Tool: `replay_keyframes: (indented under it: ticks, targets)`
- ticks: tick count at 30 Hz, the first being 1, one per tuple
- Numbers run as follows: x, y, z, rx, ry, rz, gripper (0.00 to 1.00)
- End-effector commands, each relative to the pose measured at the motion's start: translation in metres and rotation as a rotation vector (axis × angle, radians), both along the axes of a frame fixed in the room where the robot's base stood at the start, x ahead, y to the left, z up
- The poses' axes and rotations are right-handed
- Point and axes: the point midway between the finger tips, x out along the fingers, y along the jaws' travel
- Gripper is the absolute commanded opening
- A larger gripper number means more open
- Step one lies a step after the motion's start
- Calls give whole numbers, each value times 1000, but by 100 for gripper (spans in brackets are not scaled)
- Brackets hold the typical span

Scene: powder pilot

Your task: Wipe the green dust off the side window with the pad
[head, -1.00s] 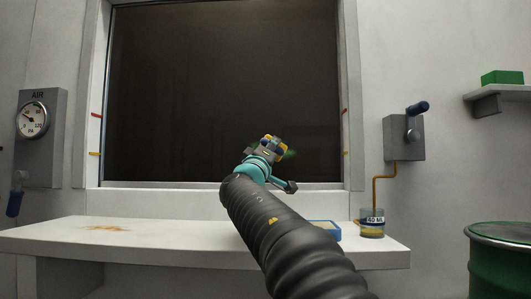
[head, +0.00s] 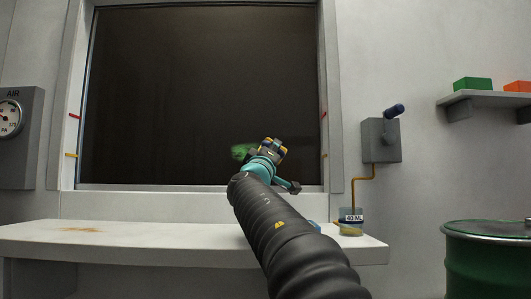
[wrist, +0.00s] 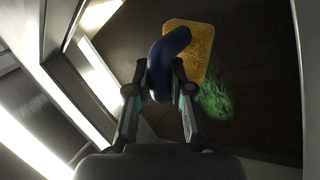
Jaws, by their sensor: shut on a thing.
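The side window (head: 200,80) is a dark pane in a pale frame. A green dust patch (head: 243,152) shows on its lower right part, just left of my gripper (head: 270,150). In the wrist view my gripper (wrist: 160,88) is shut on the dark blue handle of the pad (wrist: 190,45), which has a yellow speckled face. The green dust (wrist: 215,98) shows there beside the pad's lower edge, streaky and faint. I cannot tell whether the pad touches the glass. In the head view my arm and gripper hide most of the pad.
A white bench (head: 130,240) runs below the window, with an orange-brown smear (head: 82,229) at left. A 40 ML cup (head: 350,222) stands at its right end under a lever box (head: 381,140). A green drum (head: 487,260) stands at right. A gauge (head: 10,118) hangs at left.

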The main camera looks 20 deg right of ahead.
Motion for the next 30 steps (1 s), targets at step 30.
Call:
replay_keyframes:
  ticks: [30]
  targets:
    - [6, 24, 0, 0, 1, 1, 0]
